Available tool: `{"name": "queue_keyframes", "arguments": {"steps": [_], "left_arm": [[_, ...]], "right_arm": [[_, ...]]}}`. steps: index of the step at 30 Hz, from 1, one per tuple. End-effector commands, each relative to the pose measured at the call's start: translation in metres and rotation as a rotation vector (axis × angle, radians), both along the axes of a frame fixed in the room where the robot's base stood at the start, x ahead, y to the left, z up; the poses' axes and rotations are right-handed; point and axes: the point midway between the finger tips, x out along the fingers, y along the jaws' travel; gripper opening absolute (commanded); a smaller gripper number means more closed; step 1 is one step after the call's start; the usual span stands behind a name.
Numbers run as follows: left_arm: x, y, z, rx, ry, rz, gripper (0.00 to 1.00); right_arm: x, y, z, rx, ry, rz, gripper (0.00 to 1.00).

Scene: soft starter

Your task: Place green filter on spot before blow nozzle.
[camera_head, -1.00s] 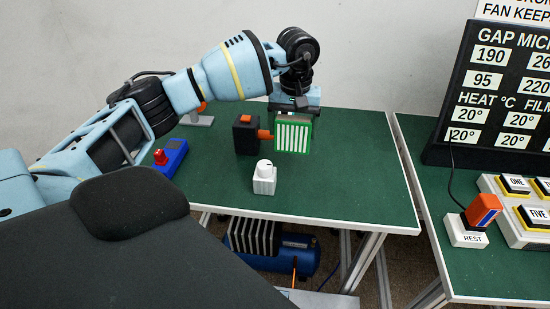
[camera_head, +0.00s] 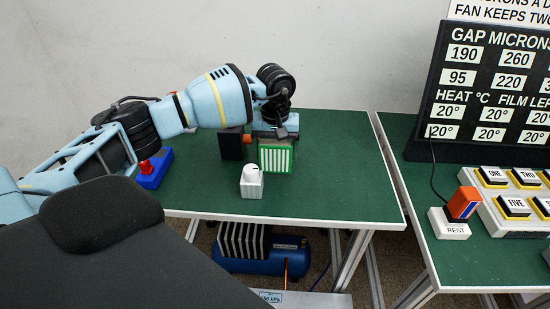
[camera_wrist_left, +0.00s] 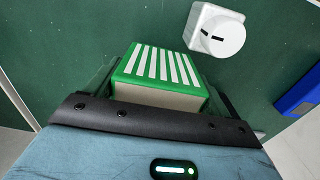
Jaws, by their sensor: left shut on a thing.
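The green filter (camera_head: 264,157), a green-framed block with white slats, is held in my left gripper (camera_head: 276,137). In the wrist view the same filter (camera_wrist_left: 160,68) sits between the two fingers, slatted face showing. The blow nozzle is a black box (camera_head: 231,147) with an orange tip (camera_head: 247,139). The filter is just right of the tip and slightly nearer the front in the head view. I cannot tell whether it touches the table. The spot before the nozzle is not visible. My right gripper is not in view.
A white knob block (camera_head: 251,186) stands close in front of the filter; it also shows in the wrist view (camera_wrist_left: 215,30). A blue box with a red button (camera_head: 153,172) is at the left. The green table (camera_head: 340,170) is clear to the right.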

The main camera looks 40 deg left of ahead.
Motion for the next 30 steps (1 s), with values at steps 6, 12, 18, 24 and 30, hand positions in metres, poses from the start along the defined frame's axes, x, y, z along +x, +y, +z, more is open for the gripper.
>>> {"name": "queue_keyframes", "arguments": {"steps": [6, 12, 18, 24, 30], "left_arm": [[-0.001, 0.0, -0.028, 0.0, 0.002, 0.0, 0.57], [0.0, 0.0, -0.03, 0.0, 0.0, 0.0, 0.57], [0.0, 0.0, -0.035, 0.0, 0.001, -0.001, 0.57], [0.0, 0.0, -0.034, 0.0, 0.001, 0.0, 1.0], [0.0, 0.0, -0.033, 0.001, 0.001, 0.0, 1.0]], "right_arm": [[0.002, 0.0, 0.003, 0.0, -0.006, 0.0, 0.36], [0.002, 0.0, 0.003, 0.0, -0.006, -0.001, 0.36], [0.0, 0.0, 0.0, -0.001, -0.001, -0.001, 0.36], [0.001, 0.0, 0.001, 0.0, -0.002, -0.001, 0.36], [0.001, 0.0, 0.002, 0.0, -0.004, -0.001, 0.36]]}}
